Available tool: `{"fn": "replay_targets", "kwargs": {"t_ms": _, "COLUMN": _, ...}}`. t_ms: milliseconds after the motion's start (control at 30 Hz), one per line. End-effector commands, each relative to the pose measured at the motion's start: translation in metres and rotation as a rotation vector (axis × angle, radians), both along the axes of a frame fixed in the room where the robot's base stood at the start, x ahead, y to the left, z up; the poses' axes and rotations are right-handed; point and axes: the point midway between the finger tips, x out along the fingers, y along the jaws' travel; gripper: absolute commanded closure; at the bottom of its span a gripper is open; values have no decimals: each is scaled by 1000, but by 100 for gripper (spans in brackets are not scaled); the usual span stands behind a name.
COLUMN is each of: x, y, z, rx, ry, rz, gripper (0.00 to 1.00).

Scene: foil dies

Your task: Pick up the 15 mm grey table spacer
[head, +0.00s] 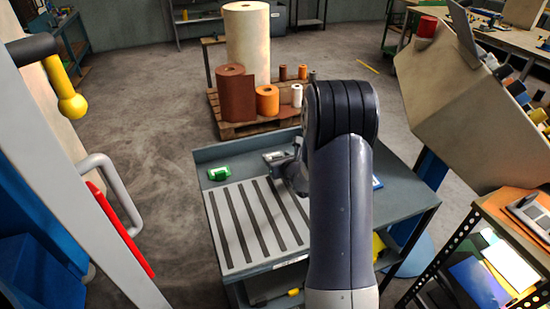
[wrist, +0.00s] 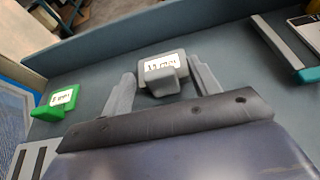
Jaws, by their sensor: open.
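The grey table spacer (wrist: 163,68) sits on the bench top, with a white label that reads about "15 mm" and a raised block toward me. My gripper (wrist: 162,74) is open, with one finger on each side of the spacer in the wrist view. I cannot tell whether either finger touches it. In the head view, the spacer (head: 275,156) shows as a small grey shape near the bench's back edge. My gripper (head: 293,173) is beside it there, partly hidden by my arm.
A green spacer (wrist: 57,103) with a label lies to the left; it also shows in the head view (head: 219,173). A raised back edge (wrist: 130,36) runs behind the spacers. A grey and teal item (wrist: 285,50) lies to the right. A slotted plate (head: 256,220) is nearer me.

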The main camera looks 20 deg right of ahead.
Motion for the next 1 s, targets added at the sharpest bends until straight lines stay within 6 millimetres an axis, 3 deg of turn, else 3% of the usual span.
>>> {"fn": "replay_targets", "kwargs": {"t_ms": 267, "x": 2, "y": 0, "z": -1, "rx": 0, "ry": -1, "rz": 0, "gripper": 43}}
{"fn": "replay_targets", "kwargs": {"t_ms": 833, "x": 1, "y": 0, "z": 0, "rx": 0, "ry": -1, "rz": 0, "gripper": 90}}
{"fn": "replay_targets", "kwargs": {"t_ms": 1000, "x": 1, "y": 0, "z": 0, "rx": 0, "ry": -1, "rz": 0, "gripper": 92}}
